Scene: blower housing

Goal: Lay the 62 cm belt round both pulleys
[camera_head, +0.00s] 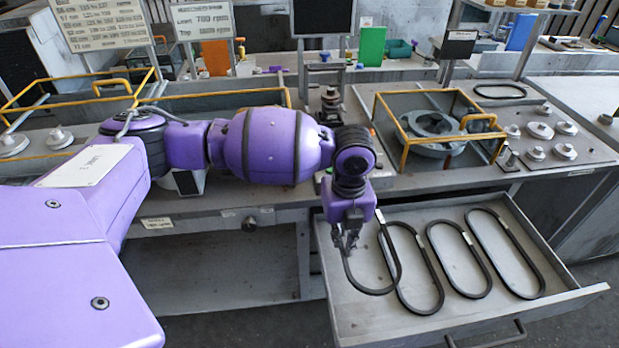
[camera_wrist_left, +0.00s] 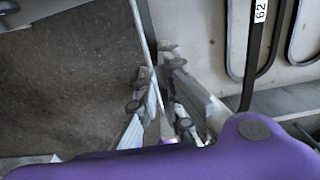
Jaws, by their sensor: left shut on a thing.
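My left gripper (camera_head: 347,238) is over the left side of the open drawer, shut on the leftmost black belt (camera_head: 372,290), whose loop extends to the right of the fingers. In the left wrist view the fingers (camera_wrist_left: 165,95) are close together; the grip itself is hard to see. A strand of belt (camera_wrist_left: 254,55) there carries a white tag reading 62. A ring-shaped grey part (camera_head: 437,128) sits inside a yellow frame on the bench, and a dark upright part (camera_head: 331,100) stands left of it. I cannot tell which parts are the two pulleys. My right gripper is not in view.
The drawer (camera_head: 350,318) also holds several other belt loops (camera_head: 508,255) side by side. Yellow rails (camera_head: 405,150) stand up from the bench. Small grey discs (camera_head: 540,130) and another belt (camera_head: 500,91) lie on the right. Sign boards (camera_head: 203,20) stand behind.

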